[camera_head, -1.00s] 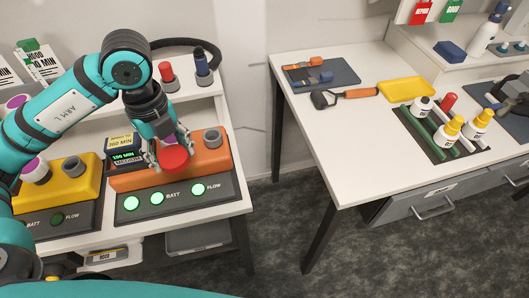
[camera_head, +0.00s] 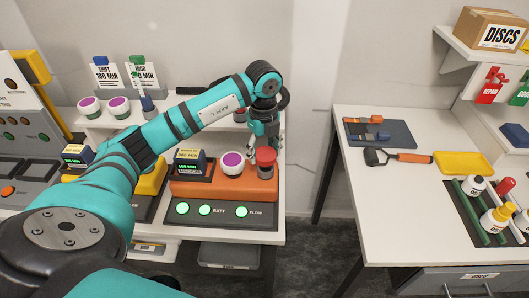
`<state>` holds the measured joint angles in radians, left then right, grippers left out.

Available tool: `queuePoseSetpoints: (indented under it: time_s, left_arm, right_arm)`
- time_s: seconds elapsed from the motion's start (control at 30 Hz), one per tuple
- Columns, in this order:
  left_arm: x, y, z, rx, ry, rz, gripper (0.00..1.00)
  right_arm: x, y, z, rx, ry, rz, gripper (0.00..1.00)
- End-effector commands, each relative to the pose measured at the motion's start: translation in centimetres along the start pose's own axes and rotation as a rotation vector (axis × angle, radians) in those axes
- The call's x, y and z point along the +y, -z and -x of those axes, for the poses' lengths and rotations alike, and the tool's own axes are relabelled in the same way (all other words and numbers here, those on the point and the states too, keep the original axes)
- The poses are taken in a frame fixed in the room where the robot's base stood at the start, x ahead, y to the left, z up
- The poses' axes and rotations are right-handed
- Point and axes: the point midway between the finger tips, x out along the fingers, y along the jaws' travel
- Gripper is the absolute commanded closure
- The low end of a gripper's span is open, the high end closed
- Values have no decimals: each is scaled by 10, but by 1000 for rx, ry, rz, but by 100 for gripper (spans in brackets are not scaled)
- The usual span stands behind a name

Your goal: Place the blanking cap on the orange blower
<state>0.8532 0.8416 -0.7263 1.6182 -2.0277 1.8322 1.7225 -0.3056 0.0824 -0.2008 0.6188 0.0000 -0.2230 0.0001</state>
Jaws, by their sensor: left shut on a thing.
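The orange blower (camera_head: 207,189) sits on a dark charging base with several lit green lights. A white canister with a purple top (camera_head: 232,162) stands on the middle of it. The red blanking cap (camera_head: 265,156) is at the blower's right end, at the place of the grey port, which I cannot see clearly now. My left gripper (camera_head: 263,146) reaches down from behind and is shut on the cap. I cannot tell whether the cap is seated on the port or just above it. My right gripper is out of view.
Purple-topped canisters (camera_head: 118,107) stand on the shelf behind. The right bench holds a yellow tray (camera_head: 463,164), an orange-handled tool (camera_head: 410,157) and bottles (camera_head: 495,220). A gap separates the benches.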

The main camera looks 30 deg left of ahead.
Motion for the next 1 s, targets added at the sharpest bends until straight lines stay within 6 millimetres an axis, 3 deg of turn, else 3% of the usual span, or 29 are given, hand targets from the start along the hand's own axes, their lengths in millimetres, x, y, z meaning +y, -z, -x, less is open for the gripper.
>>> queuePoseSetpoints:
  time_s: [0.13,0.4,0.77,0.8,0.97,1.0]
  left_arm:
    - [-6,-5,-3,0,-2,0,77]
    - [-6,-5,-34,0,-1,-1,77]
    - [-6,-5,-40,-1,0,-1,77]
    - [-6,-5,-40,-1,0,-1,42]
    - [-6,-5,-39,-1,0,-1,21]
    - [-6,-5,-39,-1,0,-1,21]
  right_arm:
    - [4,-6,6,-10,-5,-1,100]
    - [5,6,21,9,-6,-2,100]
    - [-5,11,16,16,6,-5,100]
    - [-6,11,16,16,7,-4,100]
    - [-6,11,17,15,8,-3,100]
    - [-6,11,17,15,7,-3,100]
